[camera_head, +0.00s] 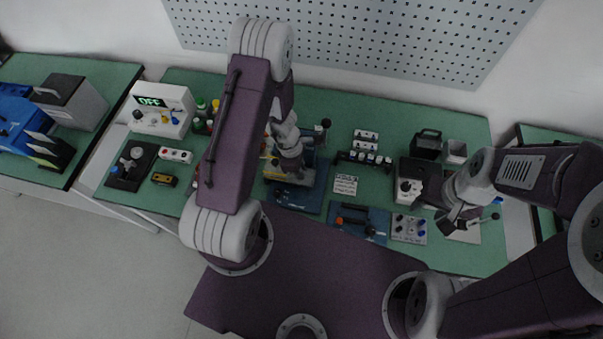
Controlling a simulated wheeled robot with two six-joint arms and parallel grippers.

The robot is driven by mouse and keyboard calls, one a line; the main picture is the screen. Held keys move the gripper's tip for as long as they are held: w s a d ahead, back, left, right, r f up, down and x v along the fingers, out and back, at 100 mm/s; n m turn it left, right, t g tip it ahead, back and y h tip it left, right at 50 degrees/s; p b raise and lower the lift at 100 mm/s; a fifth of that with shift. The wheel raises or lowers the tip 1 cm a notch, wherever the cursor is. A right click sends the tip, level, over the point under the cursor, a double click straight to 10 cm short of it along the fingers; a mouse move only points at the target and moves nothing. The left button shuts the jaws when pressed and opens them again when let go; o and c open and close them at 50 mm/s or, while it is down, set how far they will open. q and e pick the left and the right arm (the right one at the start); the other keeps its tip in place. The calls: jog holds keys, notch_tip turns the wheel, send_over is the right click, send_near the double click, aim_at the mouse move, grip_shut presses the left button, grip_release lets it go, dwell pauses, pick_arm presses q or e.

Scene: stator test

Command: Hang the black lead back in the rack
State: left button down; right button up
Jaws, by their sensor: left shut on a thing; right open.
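My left gripper (284,172) is low over the blue stand (312,192) in the middle of the green bench. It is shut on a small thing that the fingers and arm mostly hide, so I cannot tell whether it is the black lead. I cannot make out the black lead for certain anywhere. A dark bar with several pale-topped parts (364,158) lies right of the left gripper; I cannot tell whether it is the rack. My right gripper (455,218) is open over the right part of the bench, near a pale plate.
A white meter reading OFF (160,108) stands at the left. A blue tray (357,222) and a grey terminal box (409,229) lie near the front edge. A black bin (428,144) and grey bin (455,151) stand at the back right. Bench between card (345,184) and dark instrument is clear.

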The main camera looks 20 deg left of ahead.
pick_arm(q)
jog(key=shift+d+p+v, duration=0.2)
jog(key=shift+p+v, duration=0.55)
jog(key=shift+v, duration=0.15)
jog(key=shift+d+p+v, duration=0.15)
jog(key=shift+p+v, duration=0.65)
jog(key=shift+v, duration=0.1)
jog(key=shift+d+p+v, duration=0.2)
jog(key=shift+p+v, duration=0.55)
jog(key=shift+v, duration=0.15)
jog(key=shift+w, duration=0.1)
